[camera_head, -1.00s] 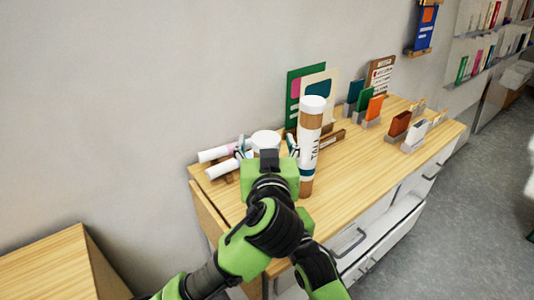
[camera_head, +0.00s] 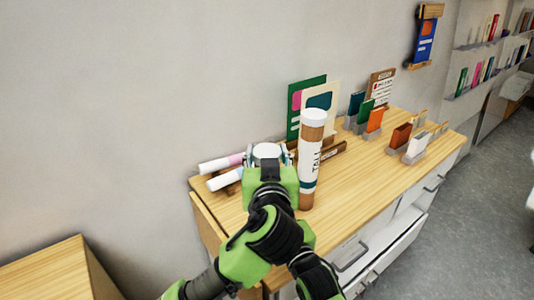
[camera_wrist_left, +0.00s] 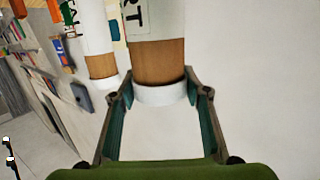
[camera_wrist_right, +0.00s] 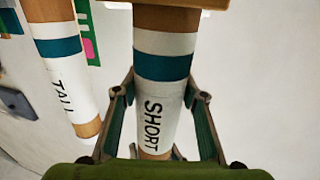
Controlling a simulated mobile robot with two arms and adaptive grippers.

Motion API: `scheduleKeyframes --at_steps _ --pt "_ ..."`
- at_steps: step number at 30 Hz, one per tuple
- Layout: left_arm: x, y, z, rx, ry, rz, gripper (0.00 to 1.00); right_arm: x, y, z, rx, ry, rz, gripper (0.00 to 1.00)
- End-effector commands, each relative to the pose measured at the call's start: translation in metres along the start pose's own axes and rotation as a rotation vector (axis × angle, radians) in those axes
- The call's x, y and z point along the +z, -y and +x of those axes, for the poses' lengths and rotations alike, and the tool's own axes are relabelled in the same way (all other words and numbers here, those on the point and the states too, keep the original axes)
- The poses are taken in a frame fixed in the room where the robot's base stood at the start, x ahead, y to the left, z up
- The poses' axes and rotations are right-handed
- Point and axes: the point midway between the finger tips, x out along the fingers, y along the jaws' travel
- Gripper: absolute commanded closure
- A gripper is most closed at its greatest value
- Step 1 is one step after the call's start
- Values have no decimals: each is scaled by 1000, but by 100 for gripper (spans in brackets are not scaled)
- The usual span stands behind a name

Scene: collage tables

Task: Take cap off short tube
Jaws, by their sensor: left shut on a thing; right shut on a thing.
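The short tube (camera_wrist_right: 155,110) is a brown cylinder with a white and teal label reading SHORT, held between the fingers of my right gripper (camera_wrist_right: 162,92) in the right wrist view. Its white cap (camera_wrist_left: 160,95) lies between the fingers of my left gripper (camera_wrist_left: 158,88) in the left wrist view, against the brown end of the tube; I see no clear gap. In the head view my left gripper (camera_head: 267,154) is shut around the white cap (camera_head: 267,149).
The tall tube (camera_head: 311,160) stands upright with a white cap, close right of my left gripper. Rolled tubes (camera_head: 222,163) lie left of it. Cards in holders (camera_head: 372,118) stand farther right. The wooden tabletop (camera_head: 360,175) is clear at the front right.

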Motion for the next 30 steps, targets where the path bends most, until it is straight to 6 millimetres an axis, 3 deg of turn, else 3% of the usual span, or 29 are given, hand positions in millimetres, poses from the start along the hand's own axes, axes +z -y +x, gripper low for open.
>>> scheduleKeyframes --at_steps 30 --pt "-22 0 -3 0 0 0 82 1 0 0 0 3 -1 100"
